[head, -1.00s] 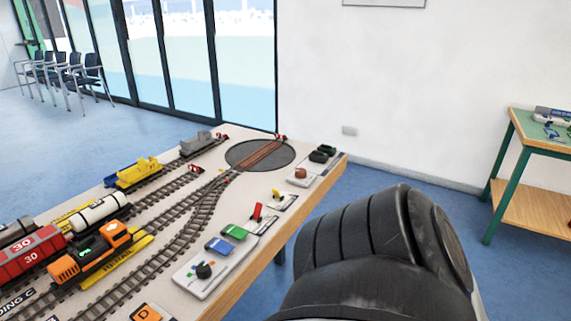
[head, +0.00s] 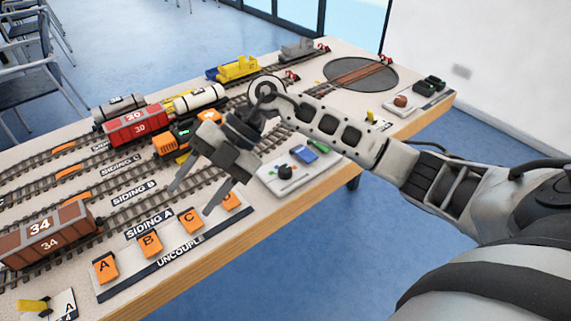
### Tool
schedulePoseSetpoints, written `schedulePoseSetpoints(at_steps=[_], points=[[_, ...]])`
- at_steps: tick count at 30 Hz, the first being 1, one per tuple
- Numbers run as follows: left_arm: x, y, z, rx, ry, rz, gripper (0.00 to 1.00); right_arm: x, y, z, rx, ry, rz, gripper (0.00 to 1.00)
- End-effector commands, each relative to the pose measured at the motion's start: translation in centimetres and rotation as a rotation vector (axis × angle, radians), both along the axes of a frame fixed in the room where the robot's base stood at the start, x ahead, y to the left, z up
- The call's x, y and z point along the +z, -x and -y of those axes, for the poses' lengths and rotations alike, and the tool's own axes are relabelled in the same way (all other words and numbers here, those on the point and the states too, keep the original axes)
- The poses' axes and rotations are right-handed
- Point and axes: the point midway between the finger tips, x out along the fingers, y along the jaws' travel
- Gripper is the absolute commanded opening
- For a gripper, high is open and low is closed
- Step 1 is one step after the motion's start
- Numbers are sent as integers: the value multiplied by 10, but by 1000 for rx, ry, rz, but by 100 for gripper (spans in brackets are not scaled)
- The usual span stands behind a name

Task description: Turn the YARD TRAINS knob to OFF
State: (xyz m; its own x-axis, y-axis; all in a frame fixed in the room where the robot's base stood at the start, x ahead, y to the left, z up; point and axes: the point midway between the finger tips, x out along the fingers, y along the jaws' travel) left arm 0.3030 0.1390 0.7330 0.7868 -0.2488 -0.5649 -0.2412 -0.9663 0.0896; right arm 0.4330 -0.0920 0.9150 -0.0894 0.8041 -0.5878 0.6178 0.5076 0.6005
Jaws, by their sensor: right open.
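A round black knob (head: 284,171) stands on a white control panel (head: 277,188) near the table's front edge, with small coloured marks around it. I cannot read a YARD TRAINS label or the knob's setting. My right gripper (head: 190,200) is open and empty, fingers pointing down and left, above the tracks behind the uncouple buttons. It is to the left of the black knob and apart from it. My left gripper is not in view.
Blue and green buttons (head: 304,152) sit on the panel beside the knob. Orange buttons A, B, C and another lie along the uncouple strip (head: 178,249). An orange locomotive (head: 172,141), red wagon (head: 136,126) and brown wagon (head: 46,234) stand on tracks. A turntable (head: 381,74) is at the back right.

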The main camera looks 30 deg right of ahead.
Motion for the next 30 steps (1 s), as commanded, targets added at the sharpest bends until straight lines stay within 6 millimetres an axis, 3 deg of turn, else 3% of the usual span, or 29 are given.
schedulePoseSetpoints(at_steps=[1, 3, 6, 10, 13, 17, 30], points=[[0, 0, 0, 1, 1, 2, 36, 2, -18, 37, -38, 202, -2, 51], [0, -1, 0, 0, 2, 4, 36, 7, -36, 89, -128, 456, -35, 51], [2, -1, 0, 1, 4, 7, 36, 27, -49, 151, -286, 717, -83, 51], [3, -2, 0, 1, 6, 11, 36, 48, -53, 197, -436, 896, -129, 51], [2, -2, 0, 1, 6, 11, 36, 51, -53, 208, -481, 942, -143, 51], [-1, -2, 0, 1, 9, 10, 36, 35, -52, 209, -483, 948, -149, 51], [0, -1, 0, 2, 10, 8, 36, -57, -52, 208, -478, 944, -146, 51]])
